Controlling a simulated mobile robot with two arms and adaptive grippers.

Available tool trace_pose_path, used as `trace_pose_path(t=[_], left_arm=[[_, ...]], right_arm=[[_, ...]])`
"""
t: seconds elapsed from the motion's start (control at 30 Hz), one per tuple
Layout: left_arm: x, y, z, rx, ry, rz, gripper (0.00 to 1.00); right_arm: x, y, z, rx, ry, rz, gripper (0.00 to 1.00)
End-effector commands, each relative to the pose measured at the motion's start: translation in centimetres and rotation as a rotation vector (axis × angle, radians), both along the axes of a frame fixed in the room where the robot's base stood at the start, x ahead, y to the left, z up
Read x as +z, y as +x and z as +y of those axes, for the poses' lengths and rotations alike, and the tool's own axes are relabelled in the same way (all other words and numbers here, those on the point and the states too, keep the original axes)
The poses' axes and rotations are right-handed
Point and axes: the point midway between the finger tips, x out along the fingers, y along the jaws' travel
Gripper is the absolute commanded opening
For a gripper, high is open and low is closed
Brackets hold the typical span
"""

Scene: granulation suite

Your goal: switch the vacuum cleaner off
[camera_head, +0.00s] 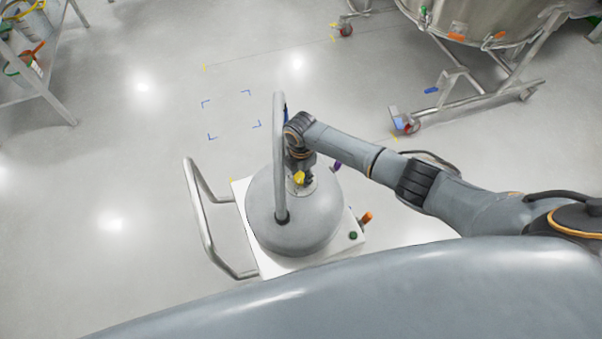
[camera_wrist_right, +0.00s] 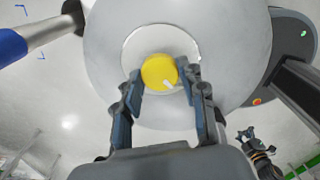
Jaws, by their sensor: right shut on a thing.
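The vacuum cleaner (camera_head: 268,210) has a grey domed top on a white base. A yellow knob (camera_head: 299,178) sits on a pale round plate on the dome. In the right wrist view the knob (camera_wrist_right: 158,71) shows a white mark at its lower right edge. My right gripper (camera_wrist_right: 163,88) is shut on the yellow knob, one finger at each side. In the head view my right gripper (camera_head: 302,178) comes down from above and partly hides the plate. A small dark gripper, seemingly my left one (camera_wrist_right: 247,134), shows in the right wrist view, too small to read.
A tall grey tube (camera_head: 280,150) rises beside the knob, close to my right wrist. A bent metal push handle (camera_head: 204,225) stands left of the base. A wheeled steel vessel (camera_head: 480,25) is at the back right and a shelf (camera_head: 35,75) at the left. The floor between is clear.

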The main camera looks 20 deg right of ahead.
Motion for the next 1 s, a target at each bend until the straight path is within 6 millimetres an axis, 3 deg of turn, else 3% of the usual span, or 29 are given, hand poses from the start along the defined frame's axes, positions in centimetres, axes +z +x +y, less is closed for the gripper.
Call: trace_pose_path(t=[0.07, 0.1, 0.2, 0.67, 1.0], left_arm=[[0.0, 0.0, 0.0, 0.0, 0.0, 0.0, 0.0], [0.0, 0.0, 0.0, 0.0, 0.0, 0.0, 0.0], [0.0, 0.0, 0.0, 0.0, 0.0, 0.0, 0.0], [0.0, -0.1, 0.1, 0.0, 0.001, 0.001, 0.0], [0.0, 0.0, 0.0, 0.0, 0.0, 0.0, 0.0]], right_arm=[[-0.1, -0.1, 0.0, 0.002, -0.001, 0.003, 0.09], [-0.1, -0.1, 0.0, 0.002, -0.001, 0.003, 0.45], [-0.1, -0.1, 0.0, 0.001, -0.001, 0.002, 0.64], [1.0, 0.1, 0.0, 0.0, 0.002, -0.001, 0.64], [7.5, 0.1, 0.0, 0.001, 0.001, -0.004, 0.64]])
